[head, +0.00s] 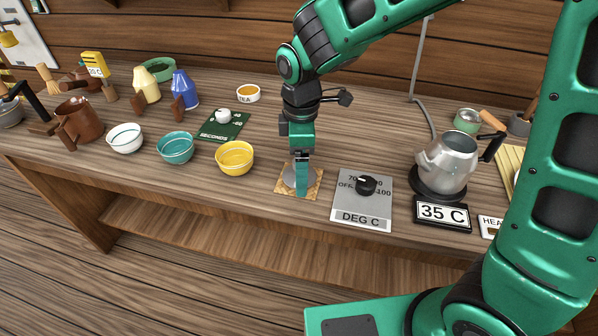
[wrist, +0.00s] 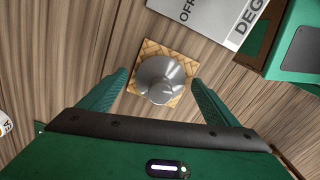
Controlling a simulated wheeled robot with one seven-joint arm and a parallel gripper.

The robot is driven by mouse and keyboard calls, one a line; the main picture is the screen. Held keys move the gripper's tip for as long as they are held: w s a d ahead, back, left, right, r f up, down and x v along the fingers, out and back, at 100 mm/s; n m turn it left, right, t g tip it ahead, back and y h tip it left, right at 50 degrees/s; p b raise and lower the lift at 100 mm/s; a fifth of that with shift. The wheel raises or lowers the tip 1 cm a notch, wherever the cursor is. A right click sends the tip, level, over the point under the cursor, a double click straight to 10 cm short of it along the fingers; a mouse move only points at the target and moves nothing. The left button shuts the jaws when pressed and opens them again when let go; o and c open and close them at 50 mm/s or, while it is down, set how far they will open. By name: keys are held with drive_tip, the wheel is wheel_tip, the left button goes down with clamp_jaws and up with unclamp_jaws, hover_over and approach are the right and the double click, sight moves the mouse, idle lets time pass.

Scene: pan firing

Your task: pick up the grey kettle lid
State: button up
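The grey kettle lid (wrist: 158,88) lies on a small woven square mat (wrist: 183,66) on the table, between and just beyond my fingertips in the wrist view. In the head view the lid (head: 290,178) is partly hidden behind my gripper (head: 302,190), which points straight down over the mat. My gripper also shows in the wrist view (wrist: 160,82), with its two green fingers spread wide, one on each side of the lid. Nothing is held. Whether the fingers are level with the lid I cannot tell. The grey kettle (head: 448,160) stands without its lid on a dark base at the right.
A dial panel marked DEG C (head: 362,205) lies close to the right of the mat. A yellow bowl (head: 235,158) stands to its left, with a teal bowl (head: 176,148) beyond. A 35 C display (head: 443,214) sits before the kettle. The table's front edge is near the mat.

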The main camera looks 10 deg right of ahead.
drive_tip(key=c, duration=1)
